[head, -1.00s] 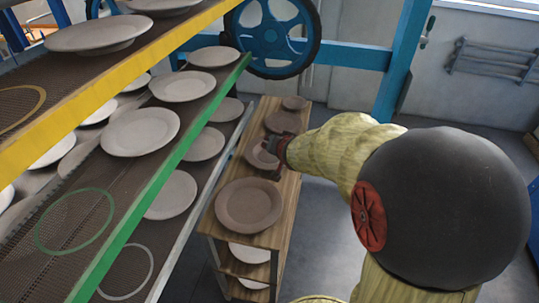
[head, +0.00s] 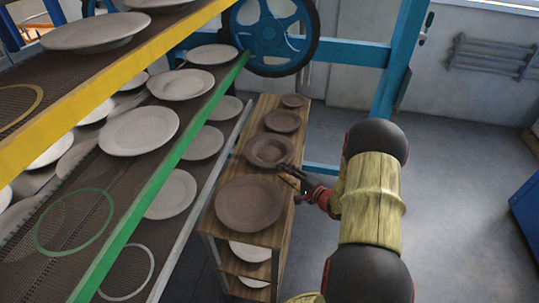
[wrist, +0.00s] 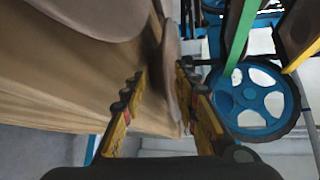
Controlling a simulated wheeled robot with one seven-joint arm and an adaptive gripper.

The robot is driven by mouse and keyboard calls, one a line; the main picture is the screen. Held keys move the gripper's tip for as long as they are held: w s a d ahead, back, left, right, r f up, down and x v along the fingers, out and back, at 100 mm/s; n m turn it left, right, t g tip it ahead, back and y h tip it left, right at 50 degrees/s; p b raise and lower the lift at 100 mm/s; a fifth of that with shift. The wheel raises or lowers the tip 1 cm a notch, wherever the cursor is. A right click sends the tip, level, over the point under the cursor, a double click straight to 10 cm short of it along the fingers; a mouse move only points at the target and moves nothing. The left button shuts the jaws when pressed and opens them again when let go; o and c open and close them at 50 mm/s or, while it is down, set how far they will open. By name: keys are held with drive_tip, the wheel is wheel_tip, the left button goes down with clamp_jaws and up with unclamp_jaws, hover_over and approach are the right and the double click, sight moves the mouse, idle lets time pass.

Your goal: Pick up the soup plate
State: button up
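The soup plate (head: 269,151), brown with a wide rim and a deep well, lies on the top of a wooden shelf trolley (head: 238,241). My gripper (head: 287,177) is at its near right edge, low over the trolley's right side. In the wrist view my gripper (wrist: 161,74) has its two fingers apart. The edge of a plate, seemingly the soup plate (wrist: 171,75), lies between them. I cannot tell whether the fingers touch it.
A larger flat plate (head: 249,204) lies nearer on the trolley; smaller dishes (head: 282,121) lie behind. The plate dryer's green-edged shelf (head: 160,180) and yellow-edged shelf (head: 110,95) hold several pale plates on the left. Floor (head: 450,190) to the right is clear.

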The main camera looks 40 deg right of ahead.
drive_tip(key=x, duration=0.1)
drive_tip(key=b+x, duration=0.1)
drive_tip(key=x, duration=0.1)
drive_tip(key=b+x, duration=0.1)
drive_tip(key=shift+w+a+r, duration=0.1)
drive_tip(key=shift+w+r, duration=0.1)
drive_tip(key=shift+w, duration=0.2)
drive_tip(key=shift+c, duration=0.4)
drive_tip(key=c, duration=0.6)
clamp_jaws()
drive_tip(key=shift+s, duration=0.1)
